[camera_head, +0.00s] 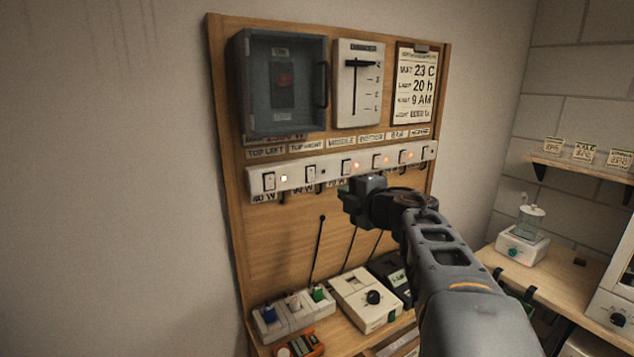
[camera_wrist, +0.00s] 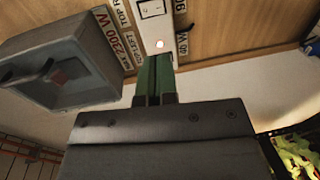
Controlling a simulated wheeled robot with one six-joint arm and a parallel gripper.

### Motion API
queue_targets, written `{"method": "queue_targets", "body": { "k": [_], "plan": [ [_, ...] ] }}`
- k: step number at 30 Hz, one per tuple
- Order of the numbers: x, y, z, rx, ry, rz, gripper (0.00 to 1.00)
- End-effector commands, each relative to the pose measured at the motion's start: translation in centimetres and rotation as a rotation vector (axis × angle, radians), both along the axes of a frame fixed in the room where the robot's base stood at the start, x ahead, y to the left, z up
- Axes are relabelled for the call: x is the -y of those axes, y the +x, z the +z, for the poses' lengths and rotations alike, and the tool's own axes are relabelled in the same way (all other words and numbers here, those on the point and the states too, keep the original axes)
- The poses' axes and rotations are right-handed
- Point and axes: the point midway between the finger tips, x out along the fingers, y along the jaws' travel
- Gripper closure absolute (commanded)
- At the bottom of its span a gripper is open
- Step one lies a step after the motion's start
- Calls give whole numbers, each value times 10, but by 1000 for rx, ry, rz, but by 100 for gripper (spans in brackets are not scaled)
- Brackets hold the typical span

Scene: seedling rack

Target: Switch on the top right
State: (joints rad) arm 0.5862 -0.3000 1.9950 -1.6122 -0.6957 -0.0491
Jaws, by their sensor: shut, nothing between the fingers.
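A white switch strip (camera_head: 335,169) runs across the wooden board, with labels above it. The TOP RIGHT switch (camera_head: 309,173) is second from the left; the small lamp (camera_head: 322,170) beside it looks dark. The TOP LEFT lamp (camera_head: 284,178) glows. My gripper (camera_head: 348,200) is in front of the board, below the strip's middle in the head view. In the wrist view its green fingers (camera_wrist: 154,68) are together and empty, pointing at the strip close to a lit lamp (camera_wrist: 159,44). A switch (camera_wrist: 150,8) shows beyond that lamp.
A grey breaker box (camera_head: 282,82) juts out above the strip; it also shows at left in the wrist view (camera_wrist: 65,62). A slider panel (camera_head: 358,83) and a notice (camera_head: 415,85) hang beside it. Devices (camera_head: 367,299) stand on the shelf below.

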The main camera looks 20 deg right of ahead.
Motion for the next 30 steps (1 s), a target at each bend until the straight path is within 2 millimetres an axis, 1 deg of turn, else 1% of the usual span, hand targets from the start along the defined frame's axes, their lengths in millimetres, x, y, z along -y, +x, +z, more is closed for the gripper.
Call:
{"method": "queue_targets", "body": {
  "k": [5, 12, 18, 24, 30],
  "plan": [
    [-3, 24, -3, -3, 3, 3, 100],
    [-9, 70, -9, -3, 3, 4, 100],
    [-12, 102, -13, -3, 2, 1, 100],
    [-14, 124, -15, -2, 1, 0, 100],
    [-16, 133, -16, 0, 1, 0, 100]
  ]
}}
